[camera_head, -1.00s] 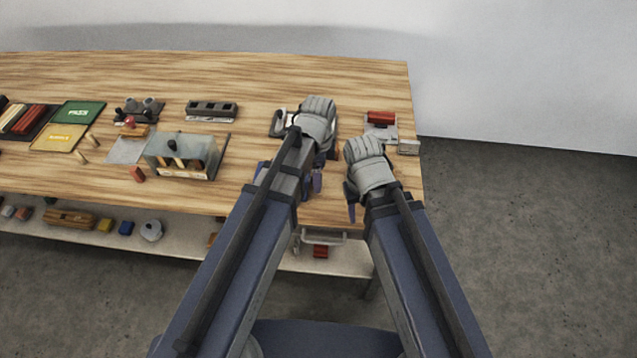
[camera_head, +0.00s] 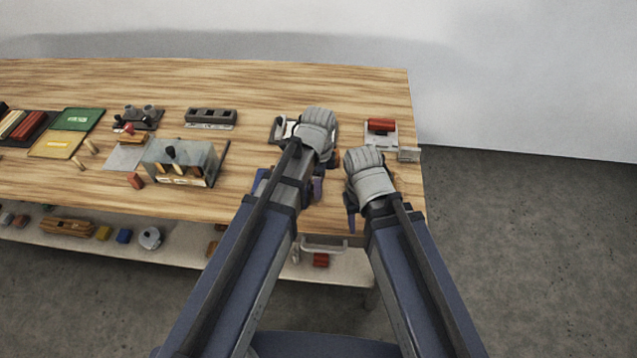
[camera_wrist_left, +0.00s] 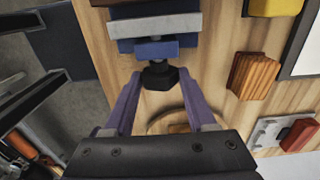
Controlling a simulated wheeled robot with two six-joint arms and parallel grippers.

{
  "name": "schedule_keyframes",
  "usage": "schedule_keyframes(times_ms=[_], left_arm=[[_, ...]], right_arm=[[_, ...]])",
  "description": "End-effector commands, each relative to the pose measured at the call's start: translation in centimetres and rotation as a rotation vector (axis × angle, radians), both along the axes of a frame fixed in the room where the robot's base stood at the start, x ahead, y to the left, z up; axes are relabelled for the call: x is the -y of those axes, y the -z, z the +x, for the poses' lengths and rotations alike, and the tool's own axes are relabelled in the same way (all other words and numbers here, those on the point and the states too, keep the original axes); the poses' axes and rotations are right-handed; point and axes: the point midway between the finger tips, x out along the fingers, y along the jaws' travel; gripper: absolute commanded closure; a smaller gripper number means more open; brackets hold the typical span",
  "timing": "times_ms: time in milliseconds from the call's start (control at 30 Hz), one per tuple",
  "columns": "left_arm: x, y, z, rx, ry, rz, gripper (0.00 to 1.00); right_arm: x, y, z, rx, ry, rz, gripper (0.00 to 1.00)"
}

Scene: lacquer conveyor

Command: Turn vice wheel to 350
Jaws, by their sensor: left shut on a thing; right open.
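The vice has blue and grey jaws (camera_wrist_left: 155,24) and shows at the top of the left wrist view. A black faceted knob (camera_wrist_left: 160,76) sticks out of it, which I take for the vice wheel. My left gripper (camera_wrist_left: 161,88) has its purple fingers on both sides of the knob and is shut on it. Any marks on the wheel are too small to read. My right gripper (camera_head: 352,222) is open and empty, close to the table's right end.
A red block on a grey plate (camera_head: 381,125) stands near the right edge. An orange ribbed block (camera_wrist_left: 255,76) lies near the vice. A glass-fronted box (camera_head: 182,162) stands left of my left arm. The back of the table is mostly clear.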

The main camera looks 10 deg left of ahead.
Motion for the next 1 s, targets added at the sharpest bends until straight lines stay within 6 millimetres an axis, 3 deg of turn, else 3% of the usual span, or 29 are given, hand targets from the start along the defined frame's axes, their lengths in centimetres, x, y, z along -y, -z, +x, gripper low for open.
schedule_keyframes(times_ms=[33,200,367,700,1000], left_arm=[[0.0,0.0,0.0,0.0,0.0,0.0,0.81],[0.0,0.0,0.0,0.0,0.0,0.0,0.99],[0.1,0.1,0.5,-0.045,-0.001,0.0,0.99],[0.1,0.4,1.1,-0.329,-0.001,0.0,0.99],[0.0,0.2,0.7,-0.373,-0.001,0.0,0.99]], right_arm=[[0.0,0.0,0.0,0.0,0.0,0.0,0.5],[0.0,0.0,0.0,0.0,0.0,0.0,0.5],[0.0,0.1,0.0,0.0,0.0,0.0,0.5],[0.0,1.6,0.0,0.0,0.0,0.0,0.5],[0.0,1.7,0.0,0.0,0.0,0.0,0.5]])
